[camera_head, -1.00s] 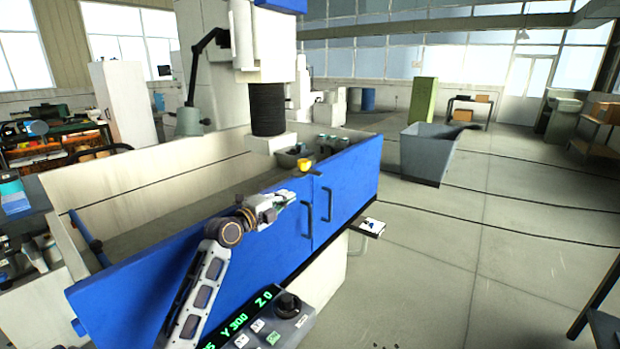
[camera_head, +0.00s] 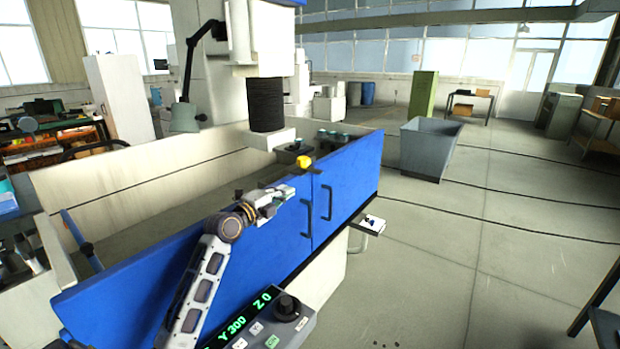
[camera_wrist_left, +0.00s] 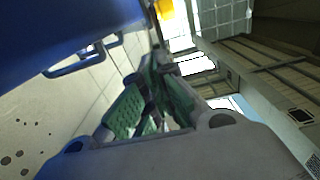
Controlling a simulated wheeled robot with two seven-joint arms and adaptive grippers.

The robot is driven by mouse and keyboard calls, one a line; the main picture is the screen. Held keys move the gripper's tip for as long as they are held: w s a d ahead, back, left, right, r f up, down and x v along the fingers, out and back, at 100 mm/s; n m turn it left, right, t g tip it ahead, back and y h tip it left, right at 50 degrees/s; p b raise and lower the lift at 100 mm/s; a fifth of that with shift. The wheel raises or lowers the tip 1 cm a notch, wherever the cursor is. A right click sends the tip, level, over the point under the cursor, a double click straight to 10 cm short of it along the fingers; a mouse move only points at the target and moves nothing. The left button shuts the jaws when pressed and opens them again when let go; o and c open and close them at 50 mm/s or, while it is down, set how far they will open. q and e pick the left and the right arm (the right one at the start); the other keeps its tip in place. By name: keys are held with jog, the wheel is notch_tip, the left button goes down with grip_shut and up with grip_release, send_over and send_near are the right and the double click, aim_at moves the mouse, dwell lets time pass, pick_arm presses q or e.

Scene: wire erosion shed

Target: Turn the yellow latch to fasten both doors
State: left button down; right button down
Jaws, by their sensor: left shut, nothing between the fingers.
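The yellow latch (camera_head: 304,162) sits at the top edge of the blue doors, near the seam between them. The left door (camera_head: 160,262) and right door (camera_head: 354,178) look shut, roughly flush. Which way the latch is turned is too small to tell. My left gripper (camera_head: 288,192) is shut and empty, just below and left of the latch, in front of the left door's upper part and apart from the latch. In the left wrist view, a yellow part, apparently the latch (camera_wrist_left: 166,14), shows at the top, beyond the fingers (camera_wrist_left: 154,62). My right gripper is out of view.
Dark handles (camera_head: 307,218) (camera_head: 328,203) stick out from the doors below the latch. A control panel (camera_head: 262,322) stands in front at the bottom. A small shelf (camera_head: 368,224) juts out at the right. The floor further right is clear up to a grey bin (camera_head: 430,150).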

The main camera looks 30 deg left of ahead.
pick_arm(q)
jog(key=shift+w, duration=0.9)
jog(key=p, duration=0.3)
send_near(315, 173)
jog(key=shift+w, duration=1.7)
jog(key=shift+w+d+f+p, duration=0.15)
jog(key=shift+w+p, duration=0.5)
jog(key=shift+w, duration=1.15)
jog(key=shift+w+d, duration=0.1)
